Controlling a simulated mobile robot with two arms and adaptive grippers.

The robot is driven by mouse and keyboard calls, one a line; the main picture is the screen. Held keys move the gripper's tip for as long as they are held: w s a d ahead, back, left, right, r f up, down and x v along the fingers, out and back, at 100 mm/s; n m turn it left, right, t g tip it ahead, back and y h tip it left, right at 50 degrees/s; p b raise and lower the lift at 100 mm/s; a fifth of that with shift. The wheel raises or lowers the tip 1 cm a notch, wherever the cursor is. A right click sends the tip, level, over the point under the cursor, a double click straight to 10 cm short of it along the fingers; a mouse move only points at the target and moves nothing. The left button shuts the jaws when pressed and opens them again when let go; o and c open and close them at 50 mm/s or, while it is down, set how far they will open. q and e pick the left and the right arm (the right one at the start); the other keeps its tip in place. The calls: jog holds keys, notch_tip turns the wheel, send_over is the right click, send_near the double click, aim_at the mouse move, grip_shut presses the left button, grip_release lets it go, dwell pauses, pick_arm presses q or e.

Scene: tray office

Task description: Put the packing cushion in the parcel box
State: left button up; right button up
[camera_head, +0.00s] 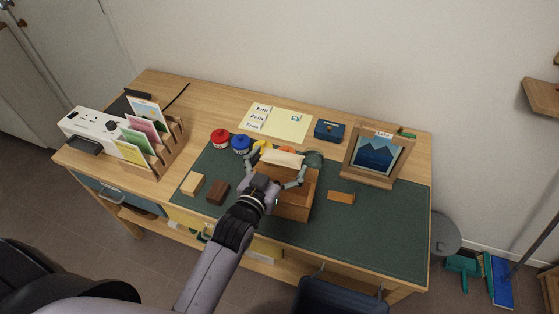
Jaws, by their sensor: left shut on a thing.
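The packing cushion (283,158) is a pale cream, pillow-like piece. My left gripper (279,161) is shut on it, with one finger at each end. The parcel box (294,212) is an open brown box on the green desk mat. The cushion appears over the box's far part; I cannot tell whether it is above the rim or inside. My gripper and wrist hide the box's left side and part of its inside. My right gripper is not in view.
Red (220,138) and blue (241,144) pots stand behind and left of the box. Two small blocks (193,184) lie left, an orange block (341,197) right. A picture frame (376,157) stands at the right back. The mat's right front (370,235) is clear.

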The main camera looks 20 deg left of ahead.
pick_arm(q)
notch_tip(320, 180, down, 4)
jog(key=b, duration=0.3)
jog(key=shift+r, duration=0.2)
notch_tip(320, 180, down, 3)
jog(key=shift+s+d+f+b, duration=0.1)
jog(key=shift+s+f+b, duration=0.05)
jog(key=shift+b, duration=0.7)
jog(key=shift+w, duration=0.25)
jog(key=o, duration=0.4)
jog(key=shift+o, duration=0.3)
jog(key=shift+s, duration=0.1)
